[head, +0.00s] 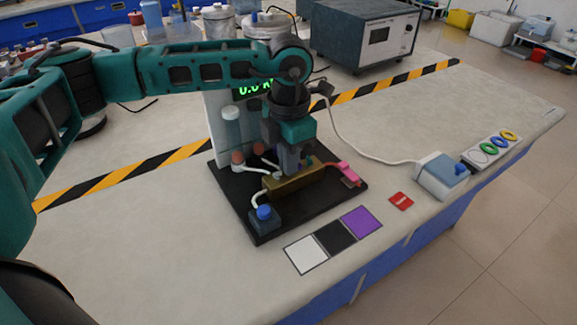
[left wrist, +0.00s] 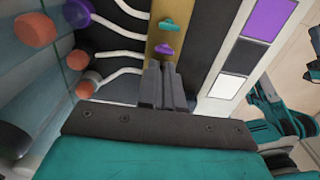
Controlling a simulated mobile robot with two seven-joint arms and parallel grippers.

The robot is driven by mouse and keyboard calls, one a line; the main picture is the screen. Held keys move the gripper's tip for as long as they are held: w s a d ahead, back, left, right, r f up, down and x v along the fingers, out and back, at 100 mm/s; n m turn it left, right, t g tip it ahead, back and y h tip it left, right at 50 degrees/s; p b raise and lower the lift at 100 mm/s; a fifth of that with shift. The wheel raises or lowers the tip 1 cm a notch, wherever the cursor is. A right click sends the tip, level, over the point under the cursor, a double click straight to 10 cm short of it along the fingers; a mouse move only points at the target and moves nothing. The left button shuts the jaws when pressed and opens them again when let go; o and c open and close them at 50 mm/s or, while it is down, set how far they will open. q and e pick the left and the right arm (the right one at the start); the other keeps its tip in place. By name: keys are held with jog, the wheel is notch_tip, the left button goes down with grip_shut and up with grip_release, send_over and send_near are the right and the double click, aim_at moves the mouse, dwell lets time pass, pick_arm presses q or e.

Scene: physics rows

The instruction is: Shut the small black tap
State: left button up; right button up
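The brass manifold block (head: 293,185) sits on a black base board (head: 260,232). My left gripper (head: 290,170) points down at the block from above. In the left wrist view its two dark fingers (left wrist: 163,85) are close together, over the near part of the brass strip (left wrist: 163,13). A teal tap (left wrist: 168,24) and a purple tap (left wrist: 166,50) stand on the strip just beyond the fingertips. I cannot make out the small black tap; the fingers hide that part of the strip. I cannot tell whether anything is between them. My right gripper is not in view.
White tubes (left wrist: 118,55) run from the block to orange-capped vessels. A blue-topped box (head: 264,217) stands on the board's front corner. White, black and purple squares (head: 335,238) and a red tag (head: 401,201) lie in front. A grey instrument (head: 365,35) stands behind.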

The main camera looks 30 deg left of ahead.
pick_arm(q)
grip_shut()
jog(key=m+b, duration=0.1)
jog(key=m, duration=0.2)
jog(key=shift+f+m, duration=0.15)
jog(key=shift+m, duration=0.25)
jog(key=shift+m+b, duration=0.4)
jog(key=shift+m, duration=1.1)
